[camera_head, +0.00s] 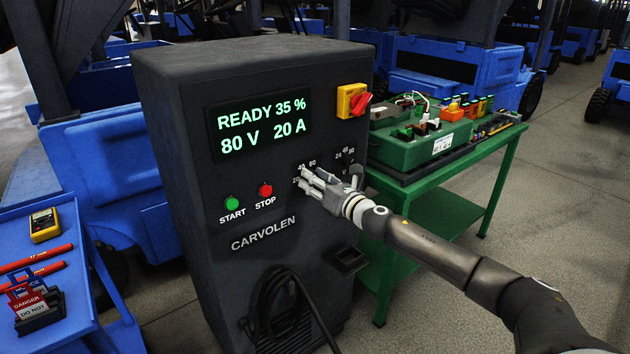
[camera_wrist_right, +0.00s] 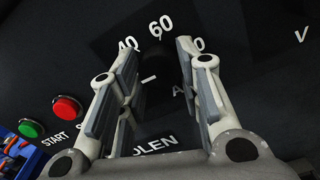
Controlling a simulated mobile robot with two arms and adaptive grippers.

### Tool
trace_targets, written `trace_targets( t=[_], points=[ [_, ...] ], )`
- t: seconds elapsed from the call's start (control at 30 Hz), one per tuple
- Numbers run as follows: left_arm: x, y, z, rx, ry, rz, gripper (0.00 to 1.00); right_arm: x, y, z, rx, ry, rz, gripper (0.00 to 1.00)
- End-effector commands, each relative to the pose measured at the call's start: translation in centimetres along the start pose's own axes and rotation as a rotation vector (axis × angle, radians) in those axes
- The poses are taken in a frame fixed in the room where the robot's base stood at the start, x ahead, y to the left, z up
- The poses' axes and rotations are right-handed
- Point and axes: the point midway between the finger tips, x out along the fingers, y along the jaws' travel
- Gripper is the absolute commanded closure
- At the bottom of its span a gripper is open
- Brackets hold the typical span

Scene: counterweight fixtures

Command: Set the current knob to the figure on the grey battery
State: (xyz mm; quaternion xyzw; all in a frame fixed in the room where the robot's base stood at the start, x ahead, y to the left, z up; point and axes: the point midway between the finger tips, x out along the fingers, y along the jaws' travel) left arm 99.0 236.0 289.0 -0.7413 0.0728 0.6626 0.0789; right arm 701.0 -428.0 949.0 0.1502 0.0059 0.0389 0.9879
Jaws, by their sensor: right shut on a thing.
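The charger (camera_head: 232,190) is a dark grey cabinet whose display (camera_head: 260,127) reads READY 35 %, 80 V, 20 A. My right gripper (camera_head: 305,181) is at the current dial on its front. In the right wrist view, my right gripper's fingers (camera_wrist_right: 158,62) are shut on the dark current knob (camera_wrist_right: 158,80), one on each side. A short white mark shows by the knob, and the figures 40 and 60 stand above it. The knob is hidden behind the fingers in the head view. I cannot clearly make out a grey battery. My left gripper is not in view.
The voltage knob (camera_head: 356,177) is just right of my gripper. START (camera_head: 232,203) and STOP (camera_head: 265,190) buttons are to the left, a red-yellow switch (camera_head: 354,101) above. A green table (camera_head: 470,180) holds a green battery (camera_head: 412,155) with an unreadable label. A black cable (camera_head: 268,300) hangs below.

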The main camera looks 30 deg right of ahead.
Motion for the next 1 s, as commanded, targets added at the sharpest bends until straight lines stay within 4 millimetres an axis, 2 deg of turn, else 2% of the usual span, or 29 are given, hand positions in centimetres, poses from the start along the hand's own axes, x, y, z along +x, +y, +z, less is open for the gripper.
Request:
trace_targets(
  t=[0.43, 1.0],
  points=[
    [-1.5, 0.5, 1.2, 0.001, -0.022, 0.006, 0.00, 0.0, 0.1, 0.2, 0.328, -0.001, -0.001, 0.91],
    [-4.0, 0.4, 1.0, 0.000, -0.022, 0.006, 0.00, 0.0, 0.1, 0.4, 0.871, -0.002, -0.001, 0.91]
  ],
)
